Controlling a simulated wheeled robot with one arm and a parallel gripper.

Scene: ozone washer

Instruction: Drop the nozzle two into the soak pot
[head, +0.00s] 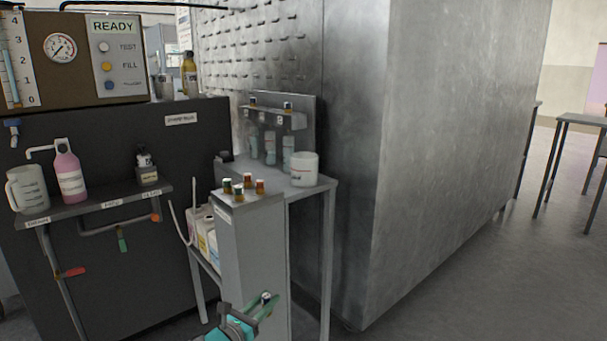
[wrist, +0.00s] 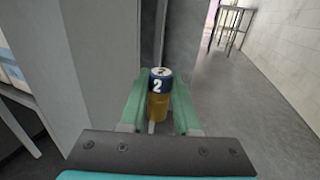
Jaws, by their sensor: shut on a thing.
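The nozzle two (wrist: 158,97) has a white top, a blue band marked "2" and a brass-coloured body. My gripper (wrist: 158,108) is shut on it, with a green finger on each side, and it stands roughly upright. In the head view my gripper (head: 264,306) is low at the front of the grey pedestal, and only the nozzle's top (head: 266,297) shows there. A white round pot (head: 304,170), which looks like the soak pot, stands on the metal side table behind and right of the pedestal, well above and apart from my gripper. Its inside is hidden.
Several small capped nozzles (head: 238,194) stand on the grey pedestal's (head: 252,240) top. Bottles (head: 270,145) stand in a rack behind the pot. A shelf (head: 95,205) at left holds a jug and pink bottle.

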